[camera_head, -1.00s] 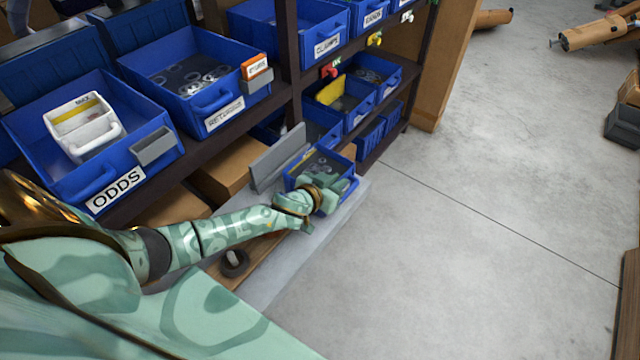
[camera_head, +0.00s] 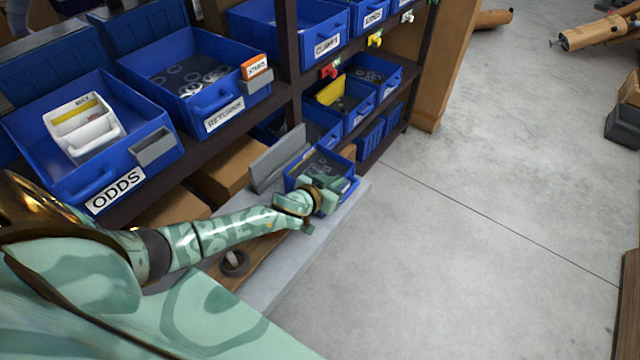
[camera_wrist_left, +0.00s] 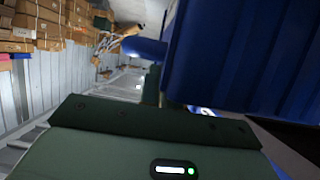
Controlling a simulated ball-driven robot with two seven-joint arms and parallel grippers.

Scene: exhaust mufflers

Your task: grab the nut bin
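A small blue bin (camera_head: 312,163) with dark grey contents and ring-shaped pieces stands on the low ledge, beside an upright grey panel; no label on it is readable, so I cannot confirm it is the nut bin. My left gripper (camera_head: 325,193) is at the bin's front right side and covers part of it. In the left wrist view, a blue bin wall (camera_wrist_left: 235,55) fills the upper right, and a rounded blue part like a handle (camera_wrist_left: 143,48) lies just ahead of a thin green finger. Finger spacing and contact are unclear. My right gripper is out of view.
Blue bins labelled ODDS (camera_head: 150,180) and others stand on the dark shelf. The grey panel (camera_head: 279,160) rises behind the small bin. A dark roll (camera_head: 233,264) lies on the low ledge. Open concrete floor (camera_head: 450,230) lies to the right.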

